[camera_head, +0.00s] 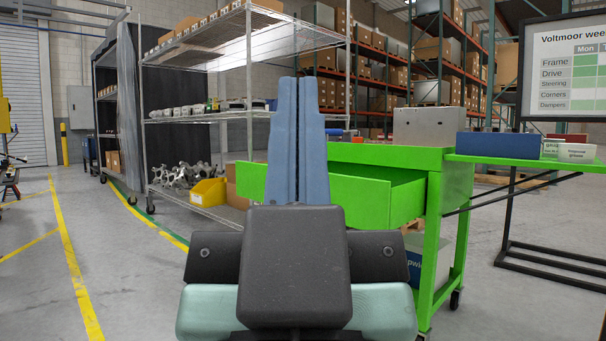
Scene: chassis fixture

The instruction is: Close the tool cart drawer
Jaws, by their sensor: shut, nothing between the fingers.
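The green tool cart (453,192) stands right of centre. Its drawer (362,203) is pulled out toward the left, and I can see into part of its open top. My gripper (297,84) points up in the middle of the view, with its two blue fingers together and nothing between them. The fingers overlap the drawer in the picture and hide part of it. I cannot tell whether they touch it.
A grey metal box (429,127) sits on the cart top, and a blue box (488,145) sits on its side shelf. A wire shelving rack (200,117) with parts and a yellow bin (208,192) stands behind. Open floor (130,270) lies at left. A whiteboard stand (507,215) is at right.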

